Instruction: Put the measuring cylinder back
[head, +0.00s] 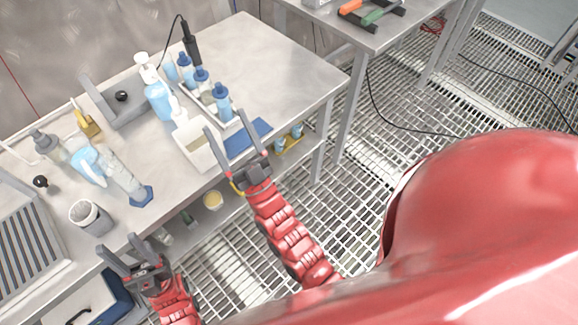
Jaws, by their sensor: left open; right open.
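The measuring cylinder (122,176) is clear with a blue base (142,196). It is on the steel table at the left in the head view and looks upright on its base, leaning up-left in the picture. My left gripper (117,246) is open and empty at the table's front edge, below the cylinder in the picture and apart from it. My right gripper (228,122) is open and empty, to the right of the cylinder. Its fingers show in front of the white tray and a blue mat (248,138).
A grey beaker (90,216) stands near the cylinder, and a blue-and-clear bottle (90,164) is behind it. The white tray (206,158), a pump bottle (158,98) and blue-capped bottles (222,100) stand mid-table. The table's right end (290,75) is clear.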

